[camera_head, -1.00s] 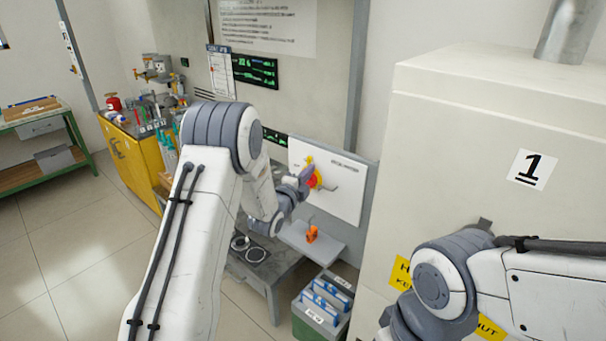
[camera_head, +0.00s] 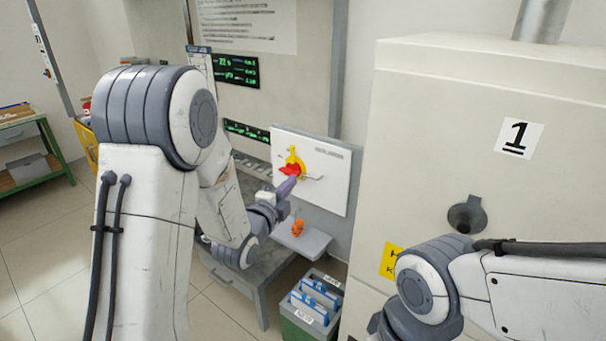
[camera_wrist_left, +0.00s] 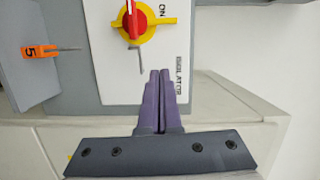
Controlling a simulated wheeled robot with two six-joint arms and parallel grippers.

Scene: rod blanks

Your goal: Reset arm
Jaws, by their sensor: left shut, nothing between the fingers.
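My left gripper (camera_head: 286,187) is at the end of my left arm, in front of a white isolator panel (camera_head: 335,170). In the left wrist view the two purple fingers (camera_wrist_left: 160,76) lie together, shut and empty. The switch has a red and yellow knob (camera_wrist_left: 136,20), which also shows in the head view (camera_head: 291,165). My right arm comes in from the right in the head view; its gripper is out of the picture.
A grey-green bin with blue items (camera_head: 307,325) stands on the floor. A large cream cabinet labelled 1 (camera_head: 450,130) fills the right side.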

